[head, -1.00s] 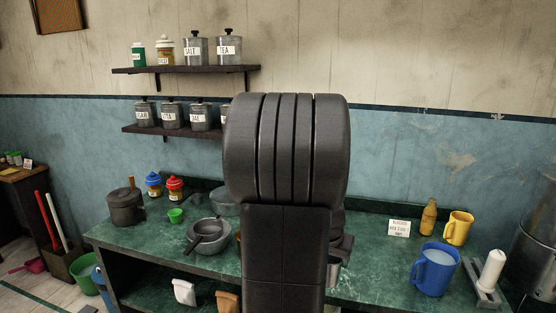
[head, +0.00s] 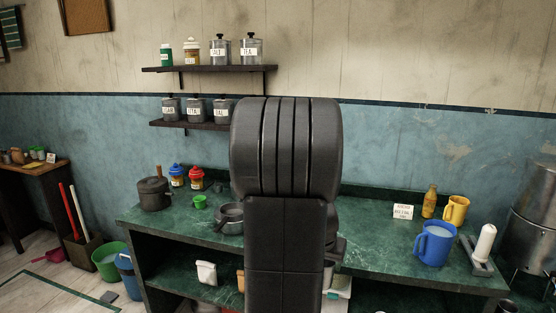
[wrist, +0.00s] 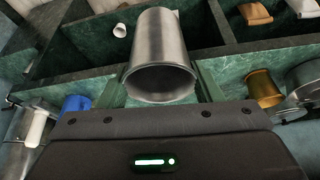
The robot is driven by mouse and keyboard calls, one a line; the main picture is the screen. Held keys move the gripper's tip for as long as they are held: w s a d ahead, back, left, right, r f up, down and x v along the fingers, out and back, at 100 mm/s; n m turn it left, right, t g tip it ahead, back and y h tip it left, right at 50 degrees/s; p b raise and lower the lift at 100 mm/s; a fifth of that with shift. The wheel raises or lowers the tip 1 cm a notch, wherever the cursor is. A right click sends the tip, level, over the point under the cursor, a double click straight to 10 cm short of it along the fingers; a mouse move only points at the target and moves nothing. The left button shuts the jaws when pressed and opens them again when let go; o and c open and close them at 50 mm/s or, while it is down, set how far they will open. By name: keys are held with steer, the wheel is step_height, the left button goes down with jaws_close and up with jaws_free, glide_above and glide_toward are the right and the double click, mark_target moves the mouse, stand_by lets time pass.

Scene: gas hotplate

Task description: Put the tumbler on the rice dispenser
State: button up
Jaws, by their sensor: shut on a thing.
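The tumbler (wrist: 162,45) is a plain metal cylinder, seen in the wrist view with its round end facing the camera. My gripper (wrist: 160,90) is shut on it, with a green finger on each side. In the head view my dark arm covers the middle and my gripper is hidden or too unclear to make out. I cannot pick out the rice dispenser for certain. A large metal vessel (head: 536,230) stands at the right edge of the head view, partly cut off.
The green counter (head: 375,262) holds a blue mug (head: 434,243), a yellow mug (head: 455,210), a bottle (head: 429,202) and a sign (head: 403,211) at right. A lidded pot (head: 153,194) and a pan (head: 229,219) stand at left. Buckets (head: 109,261) stand on the floor.

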steer(key=w+a+f+n+y, duration=0.2)
steer(key=w+a+f+n, duration=0.2)
steer(key=a+f, duration=0.8)
steer(key=shift+w+a+f+n, duration=0.4)
steer(key=shift+w+f, duration=0.25)
steer(key=shift+w, duration=0.45)
steer(key=shift+a, duration=0.1)
